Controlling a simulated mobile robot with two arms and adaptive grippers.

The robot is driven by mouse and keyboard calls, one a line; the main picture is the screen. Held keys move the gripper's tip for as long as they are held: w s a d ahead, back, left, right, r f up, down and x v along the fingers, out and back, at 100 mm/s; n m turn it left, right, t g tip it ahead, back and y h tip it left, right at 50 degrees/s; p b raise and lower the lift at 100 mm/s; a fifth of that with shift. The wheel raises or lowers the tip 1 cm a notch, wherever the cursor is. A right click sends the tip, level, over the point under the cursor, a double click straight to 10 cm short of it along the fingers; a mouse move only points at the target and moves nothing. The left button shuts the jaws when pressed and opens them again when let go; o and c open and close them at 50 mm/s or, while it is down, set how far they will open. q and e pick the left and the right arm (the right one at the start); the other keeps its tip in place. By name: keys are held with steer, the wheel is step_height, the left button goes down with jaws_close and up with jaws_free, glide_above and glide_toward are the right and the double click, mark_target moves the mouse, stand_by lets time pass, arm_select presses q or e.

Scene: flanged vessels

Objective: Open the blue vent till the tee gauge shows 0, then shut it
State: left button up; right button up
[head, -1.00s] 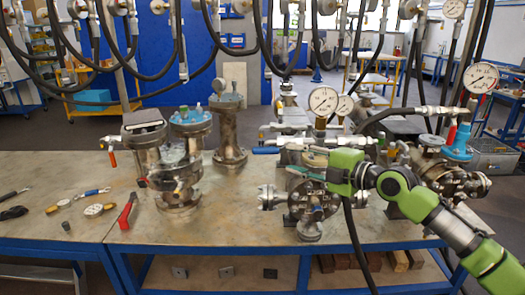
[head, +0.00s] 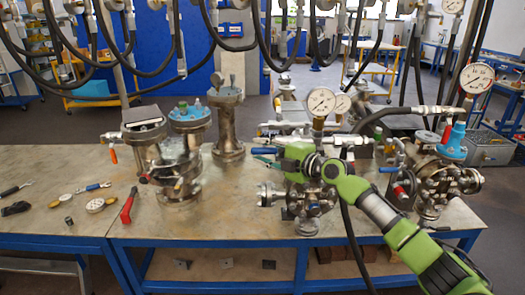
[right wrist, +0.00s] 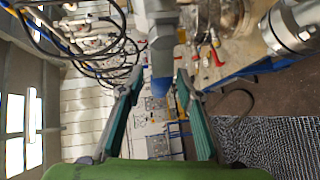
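The blue vent handle (head: 264,150) sticks out to the left from the fittings on the right-hand bench assembly. In the right wrist view the blue handle (right wrist: 160,90) points in between my right gripper's (right wrist: 158,76) two teal fingers. These are spread apart, with a gap on each side of the handle. In the head view the right gripper (head: 266,160) is just below and beside the handle. A round white gauge (head: 321,101) stands upright above the same assembly, probably the tee gauge; its reading is too small to tell. My left gripper is not in view.
Another gauge (head: 343,103) stands close behind, and a larger one (head: 476,77) at the right. A flanged vessel (head: 180,165) and a red-handled tool (head: 129,205) are on the left of the bench. Black hoses hang overhead. The bench between the vessels is partly clear.

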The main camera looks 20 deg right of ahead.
jaws_close()
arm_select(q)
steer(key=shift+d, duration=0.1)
